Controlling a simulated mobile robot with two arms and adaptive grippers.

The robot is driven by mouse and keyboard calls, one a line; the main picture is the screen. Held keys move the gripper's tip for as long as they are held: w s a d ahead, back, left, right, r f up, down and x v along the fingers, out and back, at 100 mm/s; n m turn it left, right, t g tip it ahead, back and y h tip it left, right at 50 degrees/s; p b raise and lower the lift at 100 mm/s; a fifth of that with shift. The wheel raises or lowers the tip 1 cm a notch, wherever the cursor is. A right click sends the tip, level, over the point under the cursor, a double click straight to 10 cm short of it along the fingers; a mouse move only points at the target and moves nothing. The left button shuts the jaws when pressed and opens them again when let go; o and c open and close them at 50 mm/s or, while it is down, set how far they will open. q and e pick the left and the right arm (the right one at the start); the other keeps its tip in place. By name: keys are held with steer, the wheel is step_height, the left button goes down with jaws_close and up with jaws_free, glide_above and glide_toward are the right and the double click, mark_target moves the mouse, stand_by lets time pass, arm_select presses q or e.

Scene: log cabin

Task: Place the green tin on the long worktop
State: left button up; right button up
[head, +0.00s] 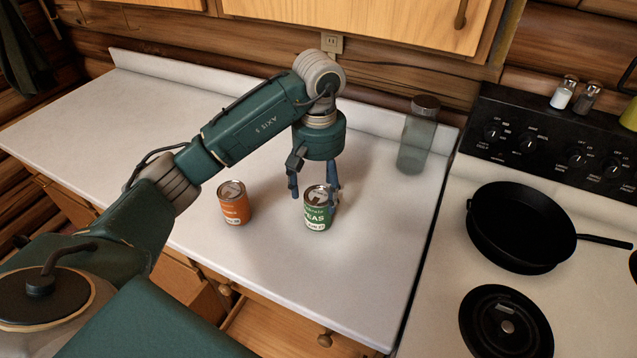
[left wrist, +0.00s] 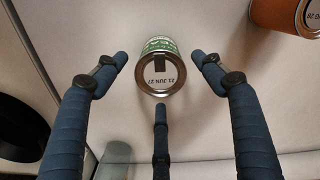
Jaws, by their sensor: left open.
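The green tin (head: 317,212) stands upright on the white long worktop (head: 375,265), near its front edge. Its label reads peas. My left gripper (head: 313,190) is open and points down just over the tin, with one finger to its left and another at its right side. In the left wrist view the tin (left wrist: 160,78) shows its lid and lies between the spread fingertips (left wrist: 159,58), with a third finger below it. I cannot tell whether any finger touches the tin. My right gripper is in neither view.
An orange tin (head: 234,204) stands left of the green tin. A clear jar (head: 417,140) stands at the back right of the worktop. A stove with a black pan (head: 510,225) adjoins on the right. The worktop's left part is bare.

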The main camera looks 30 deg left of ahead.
arm_select(q)
steer(key=shift+r, duration=2)
